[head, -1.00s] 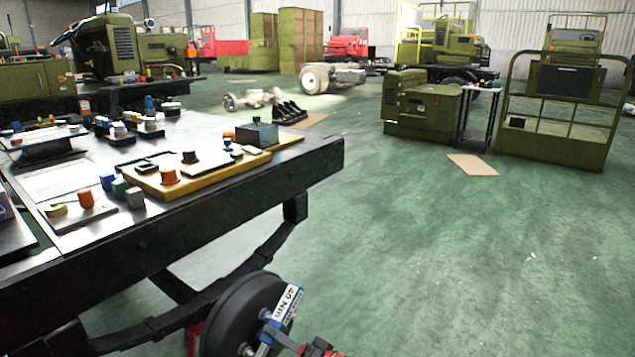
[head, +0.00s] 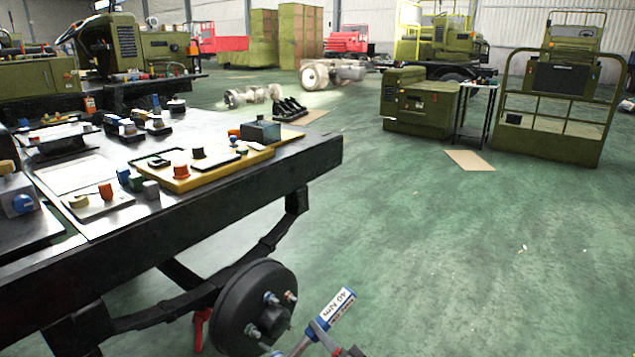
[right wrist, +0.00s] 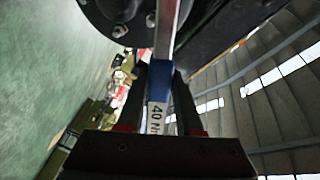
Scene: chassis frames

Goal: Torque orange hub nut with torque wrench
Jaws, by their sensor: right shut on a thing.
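The torque wrench (head: 333,312), with a blue and white "40 Nm" label, stands tilted beside the black wheel hub (head: 240,312). My right gripper (head: 345,350), mostly cut off at the bottom edge, is shut on the wrench. In the right wrist view the wrench's label (right wrist: 157,115) lies between the gripper's fingers (right wrist: 160,100), and its metal shaft runs up across the hub (right wrist: 95,18). The hub face carries several studs or nuts; one with an orange-pink tip (head: 291,296) is likely the orange hub nut. I cannot tell whether the wrench head touches any nut. My left gripper is out of view.
A black workbench (head: 240,190) fills the left, with a yellow tray (head: 200,176) and small coloured parts on it. A dark curved beam (head: 240,265) runs below it to the hub. Green machines (head: 420,108) stand farther back.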

